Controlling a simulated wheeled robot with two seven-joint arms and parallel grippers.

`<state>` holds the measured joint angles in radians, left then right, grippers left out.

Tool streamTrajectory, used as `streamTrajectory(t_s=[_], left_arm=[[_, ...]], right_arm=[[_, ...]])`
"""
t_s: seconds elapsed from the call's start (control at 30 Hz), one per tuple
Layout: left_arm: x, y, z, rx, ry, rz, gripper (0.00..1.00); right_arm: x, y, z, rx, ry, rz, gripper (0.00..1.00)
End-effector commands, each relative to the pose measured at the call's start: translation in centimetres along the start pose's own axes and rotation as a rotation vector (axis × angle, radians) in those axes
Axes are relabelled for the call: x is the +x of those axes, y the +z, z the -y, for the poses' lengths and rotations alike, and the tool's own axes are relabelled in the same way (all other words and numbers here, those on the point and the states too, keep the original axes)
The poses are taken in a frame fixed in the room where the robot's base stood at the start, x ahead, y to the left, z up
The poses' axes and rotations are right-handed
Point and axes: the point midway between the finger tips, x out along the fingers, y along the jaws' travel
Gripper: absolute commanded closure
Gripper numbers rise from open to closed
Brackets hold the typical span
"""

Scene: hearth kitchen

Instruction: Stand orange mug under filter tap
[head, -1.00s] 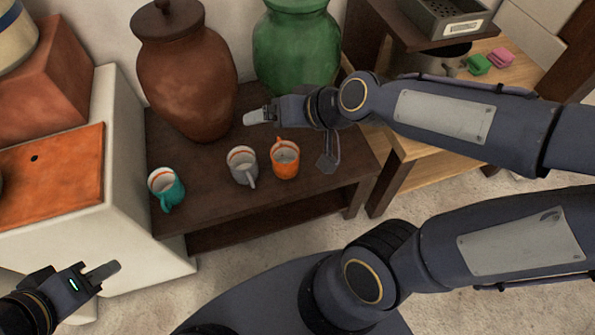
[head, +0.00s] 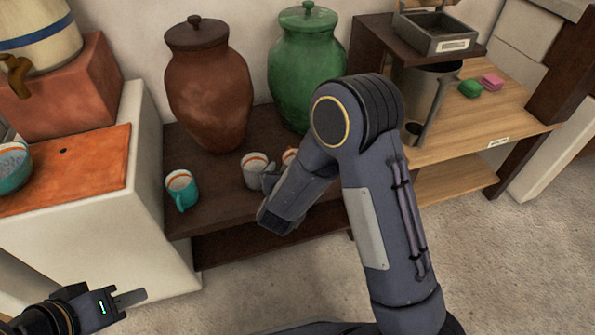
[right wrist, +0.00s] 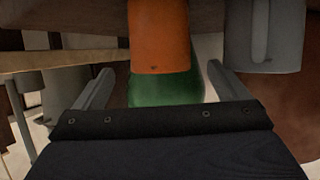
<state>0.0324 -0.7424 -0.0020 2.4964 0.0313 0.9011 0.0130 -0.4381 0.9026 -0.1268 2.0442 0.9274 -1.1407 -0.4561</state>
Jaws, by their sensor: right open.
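The orange mug (head: 289,156) stands on the dark low bench, mostly hidden behind my right arm in the head view. In the right wrist view the orange mug (right wrist: 159,38) appears ahead, between the two spread fingers of my right gripper (right wrist: 160,70). That gripper is open and empty; I cannot tell whether a finger touches the mug. The filter (head: 42,38), white with a blue band, stands on a terracotta block at the upper left, its brown tap (head: 17,74) on its front. My left gripper (head: 130,297) is at the lower left, away from everything; its jaw gap does not show.
A grey-white mug (head: 253,172) stands just left of the orange one; it also shows in the right wrist view (right wrist: 275,36). A teal mug (head: 181,187) is further left. Brown (head: 208,90) and green (head: 303,75) jars stand behind. The orange slab (head: 70,165) below the filter has free room.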

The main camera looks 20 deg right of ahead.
Motion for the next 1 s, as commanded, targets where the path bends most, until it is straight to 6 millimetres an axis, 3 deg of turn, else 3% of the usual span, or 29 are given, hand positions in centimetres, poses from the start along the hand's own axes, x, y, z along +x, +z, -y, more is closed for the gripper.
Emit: streamTrajectory(t_s=[0.43, 0.77, 1.0], left_arm=[[1.9, 0.9, 0.9, 0.000, 0.000, 0.000, 0.68], [1.9, 1.0, 0.9, 0.000, 0.000, 0.000, 0.68], [1.9, 1.0, 0.9, 0.000, 0.000, 0.000, 0.68]], right_arm=[[6.1, 0.2, -0.1, 0.003, 0.001, 0.000, 0.06], [6.8, 0.0, 0.0, 0.001, -0.003, 0.001, 0.06], [6.7, 0.0, 0.0, 0.001, -0.003, 0.001, 0.37]])
